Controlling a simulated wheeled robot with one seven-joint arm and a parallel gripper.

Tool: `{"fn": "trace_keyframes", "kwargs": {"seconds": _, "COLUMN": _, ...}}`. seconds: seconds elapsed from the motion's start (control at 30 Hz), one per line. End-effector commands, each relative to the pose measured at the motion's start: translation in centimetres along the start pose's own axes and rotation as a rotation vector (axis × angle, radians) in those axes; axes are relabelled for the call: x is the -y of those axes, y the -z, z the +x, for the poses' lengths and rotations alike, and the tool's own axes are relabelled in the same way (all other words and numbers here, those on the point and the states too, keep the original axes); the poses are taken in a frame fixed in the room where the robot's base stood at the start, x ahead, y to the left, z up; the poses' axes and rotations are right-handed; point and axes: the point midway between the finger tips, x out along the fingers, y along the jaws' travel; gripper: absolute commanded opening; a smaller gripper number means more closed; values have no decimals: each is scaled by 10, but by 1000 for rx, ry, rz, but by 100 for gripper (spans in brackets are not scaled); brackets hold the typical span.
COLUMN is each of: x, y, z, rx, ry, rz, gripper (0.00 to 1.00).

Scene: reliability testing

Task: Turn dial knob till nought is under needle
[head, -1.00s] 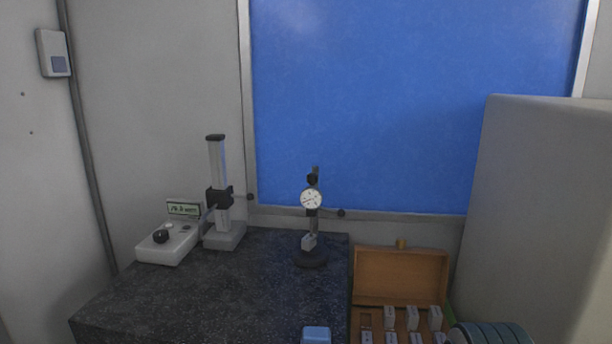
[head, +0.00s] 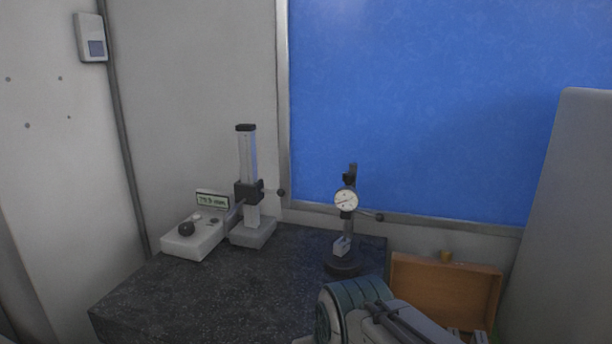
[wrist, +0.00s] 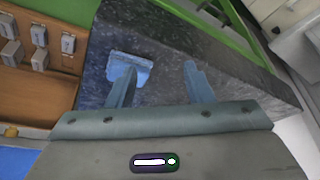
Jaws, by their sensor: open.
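A round white dial gauge (head: 346,201) is clamped on a dark stand near the back right of the granite table in the head view. Its needle and numbers are too small to read. A grey block (head: 342,246) sits under the gauge on the round black base (head: 343,267). My gripper (wrist: 160,73) is open in the wrist view, its two blue-grey fingers apart over the granite surface. The dial is not in the wrist view.
A wooden case (head: 440,285) stands at right. A light-blue block (wrist: 130,66) lies by my left-hand finger. Middle-left granite (head: 200,300) is clear.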

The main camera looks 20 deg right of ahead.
Motion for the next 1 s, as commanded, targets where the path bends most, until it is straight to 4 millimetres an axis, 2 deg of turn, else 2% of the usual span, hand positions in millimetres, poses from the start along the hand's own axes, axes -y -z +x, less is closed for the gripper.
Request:
{"fn": "trace_keyframes", "kwargs": {"seconds": 0.07, "x": 7, "y": 21, "z": 2, "rx": -67, "ry": 17, "rz": -5, "gripper": 47}}
{"fn": "trace_keyframes", "kwargs": {"seconds": 0.17, "x": 22, "y": 64, "z": 2, "rx": -211, "ry": 52, "rz": -25, "gripper": 47}}
{"fn": "trace_keyframes", "kwargs": {"seconds": 0.3, "x": 44, "y": 139, "z": -7, "rx": -475, "ry": 75, "rz": -42, "gripper": 47}}
{"fn": "trace_keyframes", "kwargs": {"seconds": 0.37, "x": 48, "y": 170, "z": -13, "rx": -587, "ry": 67, "rz": -37, "gripper": 47}}
{"fn": "trace_keyframes", "kwargs": {"seconds": 0.5, "x": 45, "y": 232, "z": -32, "rx": -827, "ry": 1, "rz": 9, "gripper": 47}}
{"fn": "trace_keyframes", "kwargs": {"seconds": 0.6, "x": 33, "y": 266, "z": -45, "rx": -972, "ry": -86, "rz": 70, "gripper": 47}}
{"fn": "trace_keyframes", "kwargs": {"seconds": 0.7, "x": 12, "y": 290, "z": -57, "rx": -1085, "ry": -204, "rz": 152, "gripper": 47}}
{"fn": "trace_keyframes", "kwargs": {"seconds": 0.8, "x": -14, "y": 302, "z": -66, "rx": -1154, "ry": -348, "rz": 250, "gripper": 47}}
{"fn": "trace_keyframes", "kwargs": {"seconds": 1.0, "x": -60, "y": 298, "z": -71, "rx": -1164, "ry": -617, "rz": 426, "gripper": 47}}
